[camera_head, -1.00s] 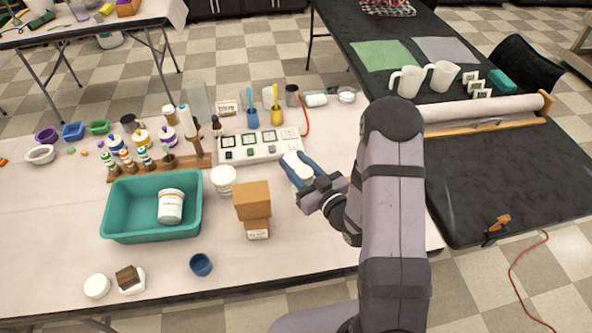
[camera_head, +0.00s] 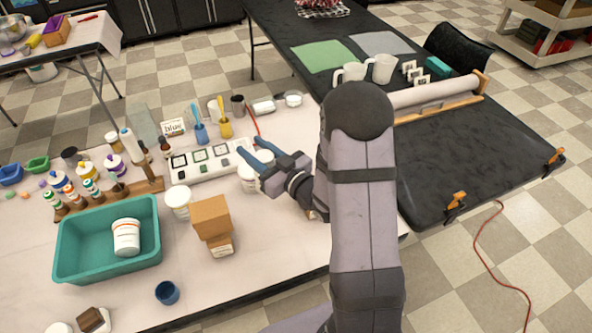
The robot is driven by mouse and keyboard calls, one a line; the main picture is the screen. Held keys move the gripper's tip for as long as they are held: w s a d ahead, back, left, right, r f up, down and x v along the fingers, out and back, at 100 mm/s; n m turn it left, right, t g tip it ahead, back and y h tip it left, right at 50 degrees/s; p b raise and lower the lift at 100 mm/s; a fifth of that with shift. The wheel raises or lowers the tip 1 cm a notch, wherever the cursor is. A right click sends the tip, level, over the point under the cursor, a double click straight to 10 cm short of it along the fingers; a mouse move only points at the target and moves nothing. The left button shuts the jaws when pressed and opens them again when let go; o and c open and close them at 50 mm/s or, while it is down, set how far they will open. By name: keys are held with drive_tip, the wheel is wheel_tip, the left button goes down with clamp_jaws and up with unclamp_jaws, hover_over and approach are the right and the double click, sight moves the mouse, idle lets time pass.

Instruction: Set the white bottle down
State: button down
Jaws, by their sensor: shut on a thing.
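My gripper (camera_head: 257,154), with blue fingers, is shut on the white bottle (camera_head: 248,184) at the right part of the pale table, just in front of the palette strip. The fingers and wrist hide part of the bottle. I cannot tell whether its base touches the table.
A white tub (camera_head: 178,197) and a stacked brown box (camera_head: 210,220) stand left of my gripper. A teal bin (camera_head: 65,250) holds another white tub (camera_head: 126,237). The white palette strip (camera_head: 190,172) lies behind. A blue cup (camera_head: 167,293) is at the front. Tabletop (camera_head: 285,255) right of the box is clear.

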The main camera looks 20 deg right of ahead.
drive_tip(key=w+d+m+h+b, duration=0.1)
drive_tip(key=w+d+b, duration=0.25)
drive_tip(key=d, duration=0.55)
drive_tip(key=w+d+m+h+b, duration=0.15)
drive_tip(key=w+d, duration=0.25)
drive_tip(key=d, duration=0.5)
wheel_tip(320, 180, down, 9)
drive_tip(key=shift+w+f+n+t, duration=0.2)
drive_tip(key=shift+n+t, duration=0.1)
drive_tip(key=shift+n, duration=0.15)
drive_tip(key=shift+d, duration=0.1)
drive_tip(key=shift+f+b, duration=0.15)
drive_tip(key=shift+b, duration=0.2)
drive_tip(key=c, duration=1.2)
unclamp_jaws()
